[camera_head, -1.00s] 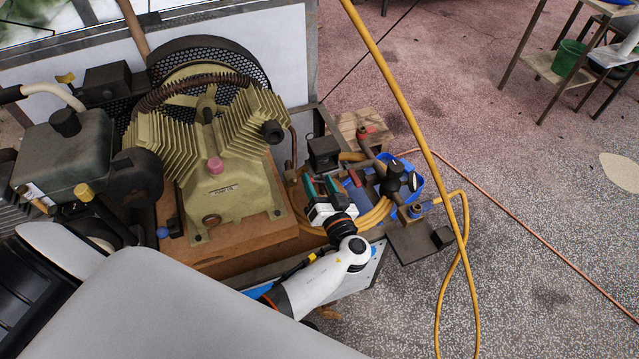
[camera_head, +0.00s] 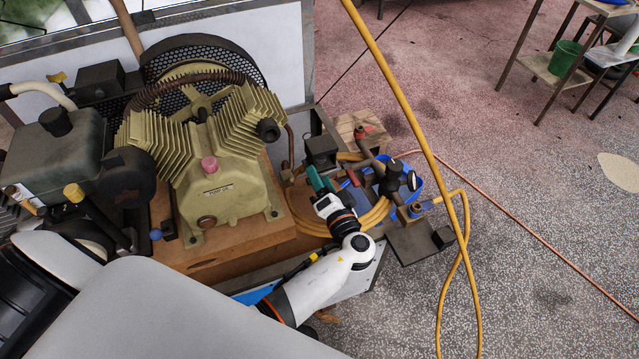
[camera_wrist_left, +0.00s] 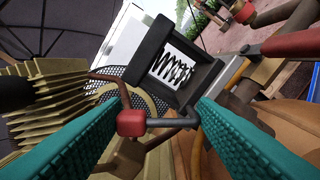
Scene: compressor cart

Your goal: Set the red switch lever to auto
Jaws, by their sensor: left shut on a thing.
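The black switch box (camera_head: 321,150) stands on the cart beside the compressor pump. In the left wrist view the box (camera_wrist_left: 170,70) has an open face with a coil inside. The red switch lever (camera_wrist_left: 131,122), a red knob on a grey bar, lies below the box between the teal fingers. My left gripper (camera_head: 319,180) is just in front of the box, also seen in the left wrist view (camera_wrist_left: 158,108), and is shut on the lever. The lever is hard to make out in the head view. My right gripper is not in view.
The pump (camera_head: 215,195) with its cooling fins is left of the gripper. A yellow hose (camera_head: 375,215) coils close on the right, near the blue tray (camera_head: 416,165) and a black-knobbed regulator (camera_head: 393,178). A red-handled valve (camera_head: 363,132) is behind.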

